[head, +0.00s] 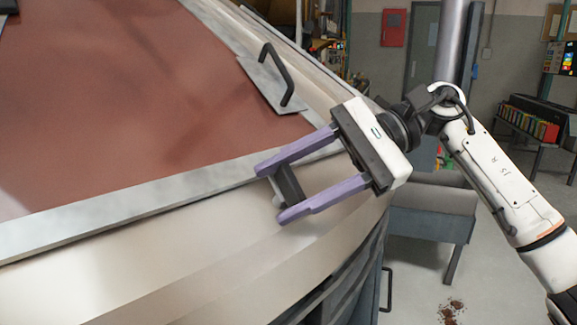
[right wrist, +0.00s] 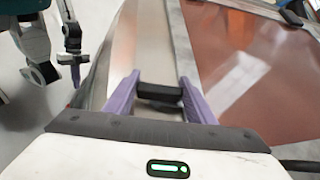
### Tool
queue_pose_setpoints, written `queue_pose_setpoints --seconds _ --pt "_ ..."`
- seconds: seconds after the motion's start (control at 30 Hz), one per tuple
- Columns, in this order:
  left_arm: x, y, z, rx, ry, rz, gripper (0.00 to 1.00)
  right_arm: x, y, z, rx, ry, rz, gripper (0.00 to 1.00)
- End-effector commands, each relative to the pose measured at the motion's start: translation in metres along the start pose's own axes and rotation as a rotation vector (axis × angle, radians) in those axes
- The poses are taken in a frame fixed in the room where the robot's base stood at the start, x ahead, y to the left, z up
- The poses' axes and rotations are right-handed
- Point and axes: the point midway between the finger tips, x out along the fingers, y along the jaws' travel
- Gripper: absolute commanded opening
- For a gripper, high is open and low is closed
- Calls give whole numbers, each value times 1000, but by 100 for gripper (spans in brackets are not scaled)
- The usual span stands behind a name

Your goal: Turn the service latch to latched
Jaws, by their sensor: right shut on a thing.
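The service latch, a small dark block (head: 288,184), sits on the pale curved rim of the large drum-like housing. My right gripper (head: 269,192) reaches in from the right with purple fingers, one on each side of the latch, and is shut on it. In the right wrist view the latch (right wrist: 160,92) spans crosswise between the two fingertips. Its base is partly hidden by the fingers, and I cannot tell which position it is in. My left gripper is not in the head view.
A reddish-brown panel (head: 150,85) with a grey metal border covers the top of the housing. A black bar handle (head: 278,72) stands on a plate near its edge. A grey bin (head: 432,210) stands on the floor at right, with a red box (head: 393,27) on the wall behind.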

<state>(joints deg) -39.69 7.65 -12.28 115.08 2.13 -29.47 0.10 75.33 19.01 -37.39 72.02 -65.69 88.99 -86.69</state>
Motion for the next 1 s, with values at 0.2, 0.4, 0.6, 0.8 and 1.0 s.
queue_pose_setpoints --seconds 0.2,0.4,0.6,0.8,1.0 --pt "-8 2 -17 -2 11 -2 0 -1 -2 1 -63 3 87 28" --pt "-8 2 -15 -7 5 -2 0 0 0 -1 -92 4 127 28" --pt "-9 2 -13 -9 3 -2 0 0 1 -2 -101 5 140 28" --pt "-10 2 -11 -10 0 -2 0 0 2 -2 -102 6 140 28" --pt "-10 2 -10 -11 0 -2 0 0 2 -2 -102 5 140 67"
